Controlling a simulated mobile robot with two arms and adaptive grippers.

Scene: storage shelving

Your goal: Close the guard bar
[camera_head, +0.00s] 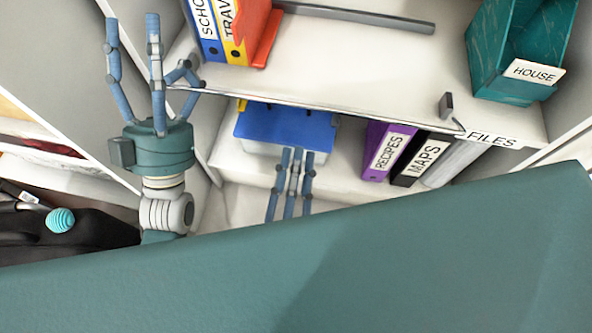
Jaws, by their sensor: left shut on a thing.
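The guard bar (330,107) is a thin metal rod along the front edge of the white shelf, running from my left gripper to a small dark bracket (447,106) near the FILES label. My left gripper (152,62) is at the bar's left end, with one bent finger against it. It is shut on the bar, although two other fingers stand up straight and apart. My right gripper (293,152) is lower, in front of a blue-lidded box (285,127). Its fingers are straight and nothing shows between them; its palm is hidden behind my teal body.
Binders (225,30) and a teal HOUSE holder (515,50) stand on the upper shelf, with a grey bar (355,16) behind. Purple RECIPES (385,150) and black MAPS (420,158) binders stand below. The upper shelf's middle is clear. Side panels flank the shelves.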

